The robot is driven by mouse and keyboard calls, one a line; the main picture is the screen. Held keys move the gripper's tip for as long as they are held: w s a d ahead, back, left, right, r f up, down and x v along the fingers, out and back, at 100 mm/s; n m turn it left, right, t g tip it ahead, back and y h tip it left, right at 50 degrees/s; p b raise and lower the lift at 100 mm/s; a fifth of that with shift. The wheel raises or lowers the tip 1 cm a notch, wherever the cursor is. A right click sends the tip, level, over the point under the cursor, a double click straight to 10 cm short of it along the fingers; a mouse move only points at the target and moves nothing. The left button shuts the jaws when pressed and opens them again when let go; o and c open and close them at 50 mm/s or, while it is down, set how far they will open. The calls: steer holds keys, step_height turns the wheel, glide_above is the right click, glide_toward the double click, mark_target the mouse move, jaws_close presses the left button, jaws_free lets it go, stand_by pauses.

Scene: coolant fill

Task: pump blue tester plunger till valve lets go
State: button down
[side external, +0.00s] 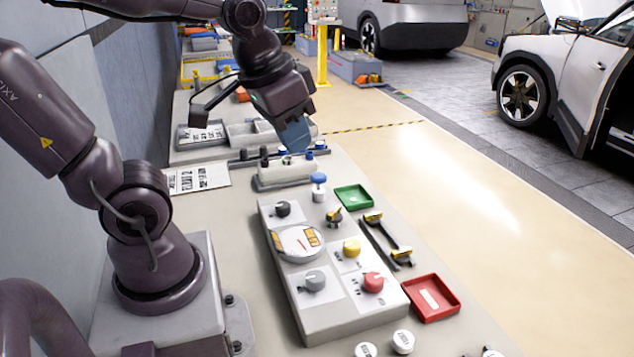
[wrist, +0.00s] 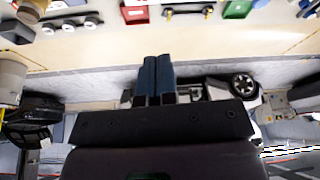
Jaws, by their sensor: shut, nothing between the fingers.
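A blue-topped plunger (side external: 318,179) stands upright on a short white body, beside the far end of the grey tester panel (side external: 310,315). The panel has a round gauge (side external: 300,243) with a red needle; its reading is too small to tell. My gripper (side external: 299,147) is above the bench, beyond the plunger and apart from it in the picture, over the pale block with small knobs. Its blue fingers are together and empty, and they also show in the wrist view (wrist: 158,62). Which part is the valve, I cannot tell.
A green tray (side external: 366,203), a black tool with yellow ends (side external: 387,241) and a red tray (side external: 457,308) lie right of the panel. The pale knob block (side external: 272,177) stands behind it. White round caps (side external: 403,341) lie in front.

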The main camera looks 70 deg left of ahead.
steer(key=w+a+f+n+g, duration=0.25)
steer(key=w+a, duration=0.45)
steer(key=a, duration=0.4)
steer(key=m+g, duration=0.2)
steer(key=m, duration=0.2)
glide_above(319, 175)
steer(key=shift+h, duration=0.3)
step_height(319, 175, down, 5)
step_height(319, 175, down, 14)
steer(key=shift+f, duration=0.1)
